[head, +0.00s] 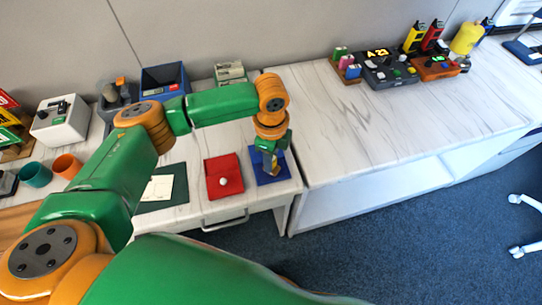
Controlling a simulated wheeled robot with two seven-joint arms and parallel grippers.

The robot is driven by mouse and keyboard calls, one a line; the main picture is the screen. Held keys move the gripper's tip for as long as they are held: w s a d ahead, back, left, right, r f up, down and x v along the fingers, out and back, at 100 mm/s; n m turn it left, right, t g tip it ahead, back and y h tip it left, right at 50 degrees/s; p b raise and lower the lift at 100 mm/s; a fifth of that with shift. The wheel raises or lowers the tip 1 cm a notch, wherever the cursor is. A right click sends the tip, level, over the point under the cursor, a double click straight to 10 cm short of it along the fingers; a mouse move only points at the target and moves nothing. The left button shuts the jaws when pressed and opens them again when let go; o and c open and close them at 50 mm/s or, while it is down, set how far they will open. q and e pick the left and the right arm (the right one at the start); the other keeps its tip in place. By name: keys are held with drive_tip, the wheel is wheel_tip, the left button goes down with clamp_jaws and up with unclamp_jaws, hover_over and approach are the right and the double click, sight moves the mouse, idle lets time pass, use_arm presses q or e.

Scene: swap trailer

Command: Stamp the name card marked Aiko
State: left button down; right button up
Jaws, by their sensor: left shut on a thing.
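My left gripper (271,164) points down over a blue pad (284,177) at the right end of the left table. It is shut on a small stamp, mostly hidden by the gripper; I cannot tell whether the stamp touches the pad. A red pad (232,187) with a small white round knob on it lies to the left. Farther left, a cream card (158,188) lies on a dark green mat (180,192). The writing on the card is too small to read. My right gripper is out of view.
A blue bin (164,77), a white box (61,122), a teal cup (36,174) and an orange cup (67,165) stand on the left table. The right table (400,120) is largely clear, with dark control boxes (387,71) at its back.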

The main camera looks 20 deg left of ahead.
use_arm(q)
drive_tip(key=shift+s+f+p, duration=0.1)
drive_tip(key=shift+s+p, duration=0.05)
drive_tip(key=shift+p, duration=0.3)
idle(1.4)
wheel_tip(320, 180, up, 8)
drive_tip(key=p, duration=0.9)
drive_tip(key=shift+f, duration=0.4)
drive_tip(key=shift+a, duration=0.1)
